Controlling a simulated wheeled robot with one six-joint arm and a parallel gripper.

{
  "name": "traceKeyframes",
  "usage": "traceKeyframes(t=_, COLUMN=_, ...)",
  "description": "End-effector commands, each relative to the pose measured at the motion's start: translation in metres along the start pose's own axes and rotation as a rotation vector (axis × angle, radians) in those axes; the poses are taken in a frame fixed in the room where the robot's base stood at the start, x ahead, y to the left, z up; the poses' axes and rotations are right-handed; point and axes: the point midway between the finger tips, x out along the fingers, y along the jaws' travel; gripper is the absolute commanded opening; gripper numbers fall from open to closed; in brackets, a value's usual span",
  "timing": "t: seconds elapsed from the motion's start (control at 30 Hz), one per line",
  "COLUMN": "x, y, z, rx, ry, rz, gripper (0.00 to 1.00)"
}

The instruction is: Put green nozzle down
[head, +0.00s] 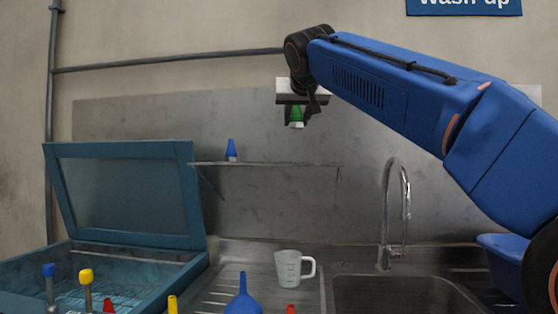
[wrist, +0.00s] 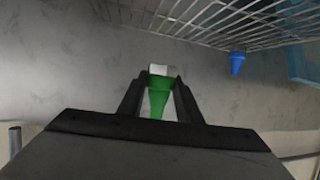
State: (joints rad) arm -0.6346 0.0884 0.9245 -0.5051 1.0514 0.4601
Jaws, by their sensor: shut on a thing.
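The green nozzle (head: 296,113) is between the fingers of my gripper (head: 297,118), high in front of the metal splashback in the head view. A white part shows at its lower end. In the wrist view the green nozzle (wrist: 159,98) sits between both fingertips of my gripper (wrist: 158,92), with the white end farthest from the wrist. My gripper is shut on it. It is held in the air, above the level of the wire shelf (head: 290,164). The fingers hide part of its sides.
A blue nozzle (head: 231,150) stands on the shelf's left part; the right part looks clear. Below are a teal open-lidded box (head: 125,255), a measuring jug (head: 290,268), a blue funnel (head: 242,296), a tap (head: 387,220) and a sink (head: 405,296).

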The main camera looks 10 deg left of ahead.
Motion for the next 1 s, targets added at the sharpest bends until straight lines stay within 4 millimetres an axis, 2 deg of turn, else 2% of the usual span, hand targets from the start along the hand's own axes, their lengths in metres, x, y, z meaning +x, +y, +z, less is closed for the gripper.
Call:
traceKeyframes(t=0.3, x=0.016, y=0.001, z=0.042, rx=-0.001, ry=-0.002, rz=0.0, gripper=0.06)
traceKeyframes(t=0.57, x=0.023, y=0.0, z=0.059, rx=0.0, ry=0.0, rz=0.0, gripper=0.06)
traceKeyframes(t=0.8, x=0.034, y=0.0, z=0.084, rx=0.0, ry=-0.001, rz=0.0, gripper=0.06)
traceKeyframes(t=1.0, x=0.035, y=0.0, z=0.087, rx=0.0, ry=0.001, rz=0.0, gripper=0.06)
